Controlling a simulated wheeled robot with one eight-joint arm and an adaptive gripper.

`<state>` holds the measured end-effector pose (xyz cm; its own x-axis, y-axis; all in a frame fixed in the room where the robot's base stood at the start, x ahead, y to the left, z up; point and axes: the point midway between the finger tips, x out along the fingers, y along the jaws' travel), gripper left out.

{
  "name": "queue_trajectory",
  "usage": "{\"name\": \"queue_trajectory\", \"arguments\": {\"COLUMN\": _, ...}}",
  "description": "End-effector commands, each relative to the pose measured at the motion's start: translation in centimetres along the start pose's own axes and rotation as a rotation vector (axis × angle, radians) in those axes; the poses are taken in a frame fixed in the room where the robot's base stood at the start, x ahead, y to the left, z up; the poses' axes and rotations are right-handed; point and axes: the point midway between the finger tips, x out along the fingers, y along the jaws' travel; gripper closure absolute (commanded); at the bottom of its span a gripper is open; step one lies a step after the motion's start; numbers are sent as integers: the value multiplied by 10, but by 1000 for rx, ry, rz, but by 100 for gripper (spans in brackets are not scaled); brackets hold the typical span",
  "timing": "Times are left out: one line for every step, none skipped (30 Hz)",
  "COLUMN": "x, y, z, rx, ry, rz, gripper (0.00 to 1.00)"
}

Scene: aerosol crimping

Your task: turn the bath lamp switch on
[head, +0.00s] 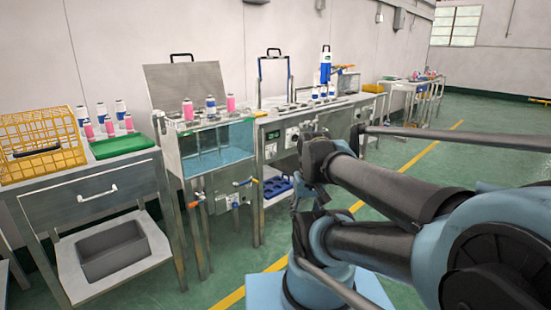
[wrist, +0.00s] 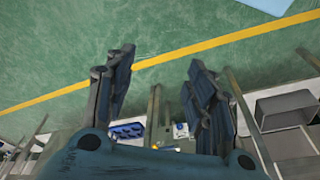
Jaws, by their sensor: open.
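The water bath (head: 215,150) is a clear-sided tank of blue water in a steel frame, with pink and blue-capped cans on top and its lid raised. Below it are pipes with orange and blue handles and a small grey box (head: 222,203). I cannot make out a lamp switch or its position. My gripper (wrist: 162,60) is open and empty in the wrist view, its two dark fingers apart above the green floor. In the head view my arm reaches in from the right, and its end is in front of the bench right of the bath, apart from it.
A steel table at left holds a yellow wire basket (head: 40,150) and a green tray (head: 122,146); a grey bin (head: 112,248) sits on its lower shelf. A blue tray (head: 278,186) sits under the bench with control panels. Green floor with a yellow line is clear in front.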

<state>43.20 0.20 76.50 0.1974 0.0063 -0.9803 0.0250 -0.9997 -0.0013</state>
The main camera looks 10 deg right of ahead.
Motion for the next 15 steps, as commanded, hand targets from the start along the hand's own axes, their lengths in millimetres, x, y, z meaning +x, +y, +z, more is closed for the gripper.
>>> {"name": "queue_trajectory", "arguments": {"x": -2, "y": -2, "z": -5, "rx": -2, "ry": 3, "rz": -9, "gripper": 49}}
{"name": "queue_trajectory", "arguments": {"x": -3, "y": -3, "z": -9, "rx": -4, "ry": 5, "rz": -17, "gripper": 49}}
{"name": "queue_trajectory", "arguments": {"x": -5, "y": -5, "z": -15, "rx": -8, "ry": 9, "rz": -29, "gripper": 49}}
{"name": "queue_trajectory", "arguments": {"x": -6, "y": -6, "z": -20, "rx": -12, "ry": 12, "rz": -41, "gripper": 49}}
{"name": "queue_trajectory", "arguments": {"x": -8, "y": -8, "z": -26, "rx": -18, "ry": 17, "rz": -53, "gripper": 49}}
{"name": "queue_trajectory", "arguments": {"x": -10, "y": -11, "z": -35, "rx": -22, "ry": 23, "rz": -72, "gripper": 49}}
{"name": "queue_trajectory", "arguments": {"x": -12, "y": -13, "z": -42, "rx": -27, "ry": 29, "rz": -86, "gripper": 49}}
{"name": "queue_trajectory", "arguments": {"x": -14, "y": -16, "z": -49, "rx": -31, "ry": 34, "rz": -102, "gripper": 49}}
{"name": "queue_trajectory", "arguments": {"x": -15, "y": -19, "z": -59, "rx": -38, "ry": 42, "rz": -123, "gripper": 49}}
{"name": "queue_trajectory", "arguments": {"x": -17, "y": -22, "z": -67, "rx": -42, "ry": 49, "rz": -137, "gripper": 49}}
{"name": "queue_trajectory", "arguments": {"x": -18, "y": -24, "z": -74, "rx": -47, "ry": 55, "rz": -153, "gripper": 49}}
{"name": "queue_trajectory", "arguments": {"x": -20, "y": -27, "z": -84, "rx": -52, "ry": 65, "rz": -172, "gripper": 49}}
{"name": "queue_trajectory", "arguments": {"x": -20, "y": -29, "z": -92, "rx": -57, "ry": 73, "rz": -187, "gripper": 49}}
{"name": "queue_trajectory", "arguments": {"x": -22, "y": -32, "z": -100, "rx": -61, "ry": 81, "rz": -202, "gripper": 49}}
{"name": "queue_trajectory", "arguments": {"x": -22, "y": -34, "z": -111, "rx": -68, "ry": 91, "rz": -221, "gripper": 49}}
